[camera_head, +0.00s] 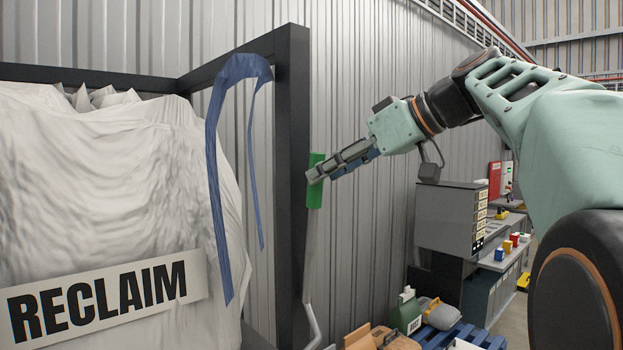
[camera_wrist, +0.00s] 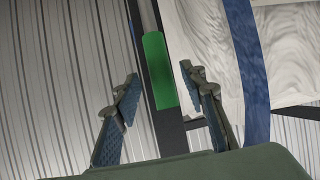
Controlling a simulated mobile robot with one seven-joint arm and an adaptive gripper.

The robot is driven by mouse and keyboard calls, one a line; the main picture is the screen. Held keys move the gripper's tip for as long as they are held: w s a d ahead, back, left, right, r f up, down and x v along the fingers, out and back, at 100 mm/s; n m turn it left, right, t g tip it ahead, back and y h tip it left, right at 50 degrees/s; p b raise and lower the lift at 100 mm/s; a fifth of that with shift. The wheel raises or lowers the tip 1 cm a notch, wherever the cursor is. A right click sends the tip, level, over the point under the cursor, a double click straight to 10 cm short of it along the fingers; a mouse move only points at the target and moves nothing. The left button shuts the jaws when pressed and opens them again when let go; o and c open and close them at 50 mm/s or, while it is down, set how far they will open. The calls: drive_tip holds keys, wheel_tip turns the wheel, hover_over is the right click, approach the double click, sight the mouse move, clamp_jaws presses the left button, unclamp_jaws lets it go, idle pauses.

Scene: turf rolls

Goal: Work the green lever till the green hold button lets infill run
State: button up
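The green lever grip (camera_head: 316,192) tops a bent grey lever rod (camera_head: 309,262) beside the dark frame post. My gripper (camera_head: 312,174) reaches in from the right, and its tips overlap the upper part of the grip in the head view. In the wrist view my gripper (camera_wrist: 160,76) is open, with one finger on each side of the green grip (camera_wrist: 158,75). A gap shows on both sides there; how deep the grip sits between the fingers I cannot tell. I cannot make out a green hold button in either view.
A white bulk bag with a RECLAIM sign (camera_head: 105,298) fills the left. A blue strap (camera_head: 215,170) hangs by the dark post (camera_head: 291,130). A grey cabinet (camera_head: 445,218), a bench and a green box (camera_head: 406,316) stand lower right. Corrugated wall lies behind.

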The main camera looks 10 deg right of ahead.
drive_tip(key=v, duration=0.8)
drive_tip(key=shift+r, duration=0.1)
